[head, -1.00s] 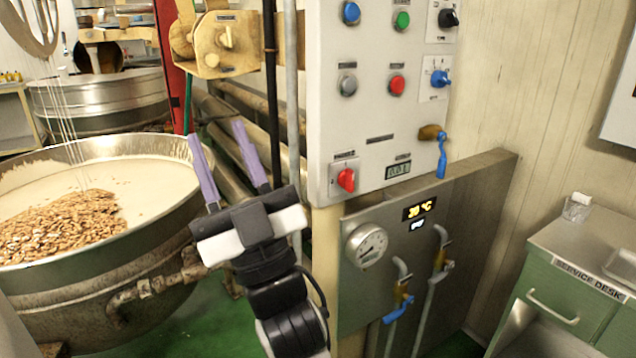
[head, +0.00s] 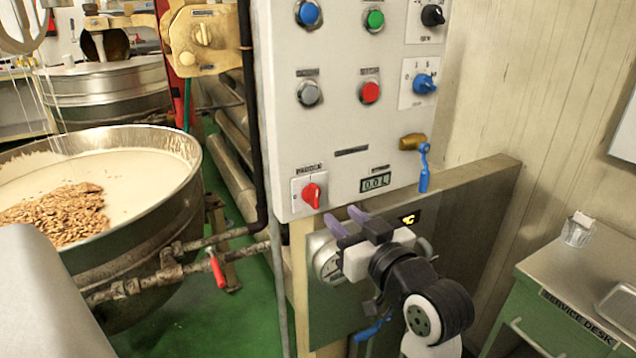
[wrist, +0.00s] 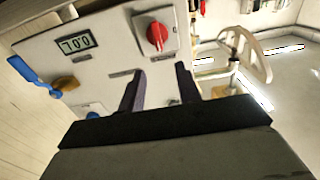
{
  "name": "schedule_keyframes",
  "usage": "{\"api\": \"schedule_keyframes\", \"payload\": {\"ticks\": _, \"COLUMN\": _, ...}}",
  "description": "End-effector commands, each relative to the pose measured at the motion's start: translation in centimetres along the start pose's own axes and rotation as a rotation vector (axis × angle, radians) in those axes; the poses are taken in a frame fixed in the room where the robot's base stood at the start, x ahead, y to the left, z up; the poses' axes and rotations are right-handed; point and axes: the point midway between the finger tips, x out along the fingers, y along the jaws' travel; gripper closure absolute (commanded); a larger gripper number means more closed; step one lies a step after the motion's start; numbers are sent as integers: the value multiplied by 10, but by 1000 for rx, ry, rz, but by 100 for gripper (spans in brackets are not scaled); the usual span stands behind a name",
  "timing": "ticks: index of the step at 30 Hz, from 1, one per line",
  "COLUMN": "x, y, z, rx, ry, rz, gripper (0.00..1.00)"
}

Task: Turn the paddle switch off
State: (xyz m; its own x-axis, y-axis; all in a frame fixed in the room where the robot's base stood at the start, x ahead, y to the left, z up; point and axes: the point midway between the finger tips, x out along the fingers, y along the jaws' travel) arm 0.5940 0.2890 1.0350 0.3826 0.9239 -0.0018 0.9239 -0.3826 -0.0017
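The paddle switch is a red rotary knob (head: 312,195) on a white plate at the lower left of the control panel (head: 345,120). Its label reads like "PADDLE". In the wrist view the red knob (wrist: 157,36) shows upside down, ahead of and above the fingertips. My gripper (head: 344,217) is just below and right of the knob in the head view, apart from it. Its two purple fingers are spread with nothing between them; they also show in the wrist view (wrist: 160,82).
A blue-handled valve (head: 423,170) sticks out at the panel's lower right. A gauge (head: 325,258) sits behind my gripper. A kettle of nuts and cream (head: 130,200) stands left, with a green service desk (head: 565,310) at right.

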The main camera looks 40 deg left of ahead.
Motion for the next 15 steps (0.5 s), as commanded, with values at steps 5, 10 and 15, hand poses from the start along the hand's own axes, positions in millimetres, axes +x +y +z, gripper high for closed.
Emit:
{"api": "schedule_keyframes", "payload": {"ticks": 5, "x": 42, "y": -1, "z": -2, "rx": 1, "ry": -2, "rz": -4, "gripper": 66}}
{"api": "schedule_keyframes", "payload": {"ticks": 10, "x": 75, "y": -1, "z": -2, "rx": -1, "ry": 0, "rz": -3, "gripper": 66}}
{"api": "schedule_keyframes", "payload": {"ticks": 15, "x": 96, "y": -1, "z": -2, "rx": -1, "ry": 1, "rz": -2, "gripper": 66}}
